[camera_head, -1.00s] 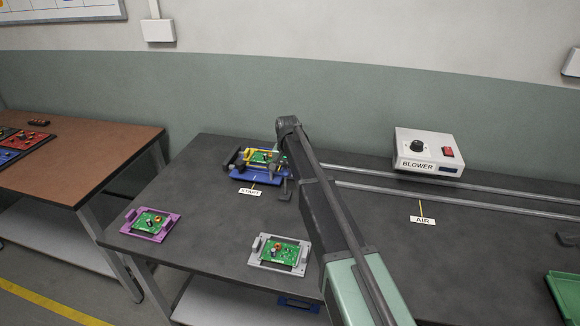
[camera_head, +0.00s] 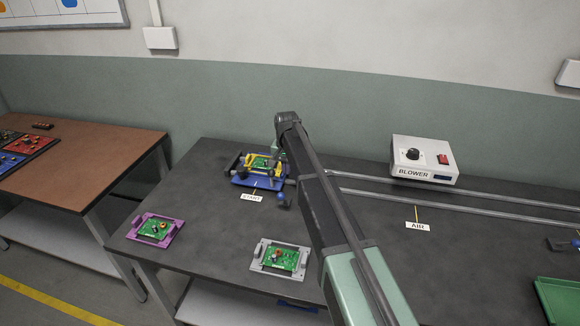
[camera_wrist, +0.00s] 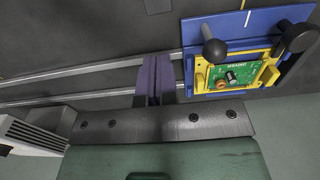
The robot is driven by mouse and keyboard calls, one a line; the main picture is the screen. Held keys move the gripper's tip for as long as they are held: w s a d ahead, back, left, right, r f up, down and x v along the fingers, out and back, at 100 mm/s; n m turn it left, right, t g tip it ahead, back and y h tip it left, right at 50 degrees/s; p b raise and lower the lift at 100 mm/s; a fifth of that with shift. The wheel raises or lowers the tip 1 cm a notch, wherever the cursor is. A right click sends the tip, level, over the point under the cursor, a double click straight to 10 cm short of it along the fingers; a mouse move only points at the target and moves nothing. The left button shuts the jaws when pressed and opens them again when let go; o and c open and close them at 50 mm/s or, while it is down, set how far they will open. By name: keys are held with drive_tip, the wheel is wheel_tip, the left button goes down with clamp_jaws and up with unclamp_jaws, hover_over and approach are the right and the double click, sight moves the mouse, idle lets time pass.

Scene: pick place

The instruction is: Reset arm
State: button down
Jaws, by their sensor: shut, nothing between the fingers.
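My gripper (camera_wrist: 157,62) shows in the wrist view as two purple-grey fingers pressed together, with nothing between them. It is over the rails, left of the blue fixture (camera_wrist: 255,17) and apart from it. That fixture holds a yellow carrier (camera_wrist: 203,76) with a green circuit board (camera_wrist: 240,73); two black knobs stand over it. In the head view my arm comes in from the bottom and hides the right side of this fixture (camera_head: 244,181) by the START label. My fingers are hidden behind the arm there.
A purple carrier (camera_head: 134,233) and a grey carrier (camera_head: 258,264), each with a board, lie on the table's front part. The white blower (camera_head: 424,157) stands behind the two rails (camera_head: 400,205). A green tray (camera_head: 560,297) is at the right. The table (camera_head: 390,255) between is mostly clear.

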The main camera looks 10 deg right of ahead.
wheel_tip(320, 180, up, 2)
drive_tip(key=shift+w+r+p, duration=0.1)
drive_tip(key=shift+r+p, duration=0.05)
drive_tip(key=shift+p, duration=0.55)
drive_tip(key=s+d+n, duration=0.2)
drive_tip(key=s+n, duration=0.2)
drive_tip(key=s, duration=3.1)
drive_tip(key=shift+s+d+n, duration=0.25)
drive_tip(key=shift+d+n, duration=0.05)
drive_tip(key=shift+n, duration=0.1)
